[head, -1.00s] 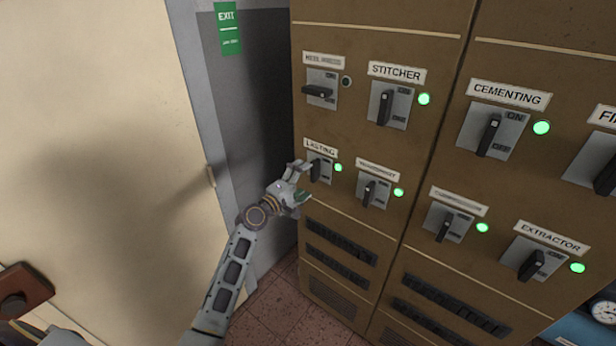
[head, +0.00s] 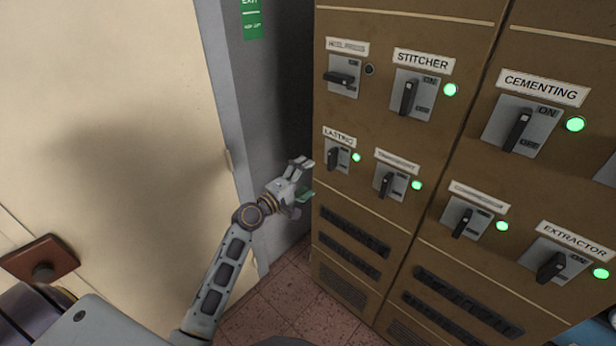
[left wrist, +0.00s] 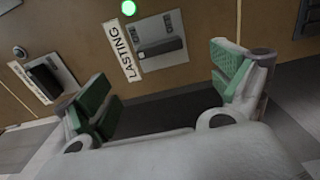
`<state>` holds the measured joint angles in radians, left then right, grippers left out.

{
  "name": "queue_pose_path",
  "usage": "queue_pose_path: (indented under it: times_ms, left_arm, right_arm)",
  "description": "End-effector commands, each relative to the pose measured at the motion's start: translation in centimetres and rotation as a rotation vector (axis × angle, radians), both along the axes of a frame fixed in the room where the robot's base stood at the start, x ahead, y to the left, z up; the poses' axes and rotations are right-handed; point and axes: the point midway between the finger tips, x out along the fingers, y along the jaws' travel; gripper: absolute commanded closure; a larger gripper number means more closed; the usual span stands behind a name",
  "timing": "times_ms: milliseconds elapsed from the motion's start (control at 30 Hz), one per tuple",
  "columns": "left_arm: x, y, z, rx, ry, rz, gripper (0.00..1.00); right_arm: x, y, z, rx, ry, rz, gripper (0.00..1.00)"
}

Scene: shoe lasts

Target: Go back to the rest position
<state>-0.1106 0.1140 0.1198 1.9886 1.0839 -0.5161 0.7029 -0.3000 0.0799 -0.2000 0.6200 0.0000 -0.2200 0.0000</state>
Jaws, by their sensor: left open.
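My left gripper (head: 303,178) is open and empty, just left of the brown switch cabinet (head: 390,222) in the head view. It is apart from the LASTING switch (head: 335,158), whose handle stands upright with a green lamp lit beside it. In the left wrist view the two green-padded fingers (left wrist: 165,95) are spread wide. The LASTING switch (left wrist: 158,50) shows beyond them with nothing between the pads. My right gripper is not in view.
The cabinet carries several other switches, such as STITCHER (head: 411,97), CEMENTING (head: 519,130) and EXTRACTOR (head: 551,267). Most have lit green lamps; the upper left one has a dark lamp. A pale panel (head: 110,120) stands left, and red tiled floor (head: 290,300) lies below.

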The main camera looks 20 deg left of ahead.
Motion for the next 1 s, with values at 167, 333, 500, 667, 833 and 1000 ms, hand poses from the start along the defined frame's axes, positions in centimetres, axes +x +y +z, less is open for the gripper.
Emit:
queue_pose_path:
  times_ms: [167, 333, 500, 667, 833, 1000]
  left_arm:
    - [0.0, 0.0, 0.0, 0.0, 0.0, 0.0, 0.05]
    - [0.0, 0.0, 0.0, 0.0, 0.0, 0.0, 0.05]
    - [0.0, 0.0, 0.0, 0.01, -0.004, 0.0, 0.05]
    - [0.0, 0.1, 0.1, 0.06, -0.024, 0.003, 0.05]
    - [0.2, 0.5, 0.3, 0.154, -0.066, 0.026, 0.05]
    - [0.6, 1.6, -0.5, 0.307, -0.097, 0.072, 0.05]
  right_arm:
    - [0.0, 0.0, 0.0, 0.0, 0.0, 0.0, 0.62]
    - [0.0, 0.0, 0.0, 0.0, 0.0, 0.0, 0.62]
    - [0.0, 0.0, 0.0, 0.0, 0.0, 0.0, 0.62]
    - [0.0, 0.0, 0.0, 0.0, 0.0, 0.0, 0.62]
    - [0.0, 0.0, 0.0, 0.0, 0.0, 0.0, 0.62]
    - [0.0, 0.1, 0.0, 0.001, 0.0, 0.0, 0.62]
